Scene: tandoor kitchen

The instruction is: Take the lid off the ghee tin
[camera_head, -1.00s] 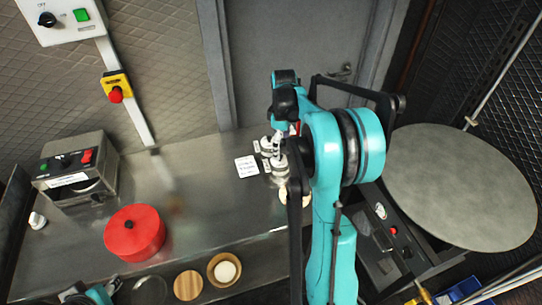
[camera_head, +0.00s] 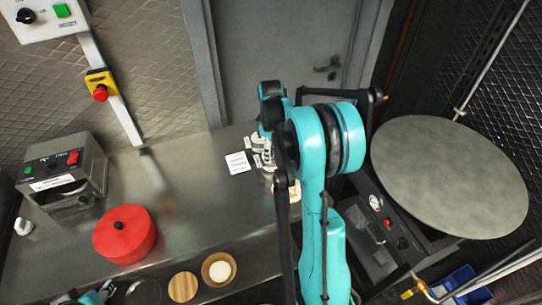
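A red round tin with a red lid and a black knob (camera_head: 124,233) stands on the steel counter at the left, its lid seated. No label is readable, so I cannot tell whether it is the ghee tin. Small metal-lidded containers (camera_head: 257,143) stand by the white card, partly hidden by my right arm. My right gripper (camera_head: 267,148) is over or beside these containers, well to the right of the red tin. Its fingertips are mostly hidden, so its opening and any contact are unclear.
A white card (camera_head: 238,162) lies on the counter (camera_head: 190,190). A wooden disc (camera_head: 183,287) and a bowl with white contents (camera_head: 219,270) are near the front. A large round grey plate (camera_head: 450,175) is at the right.

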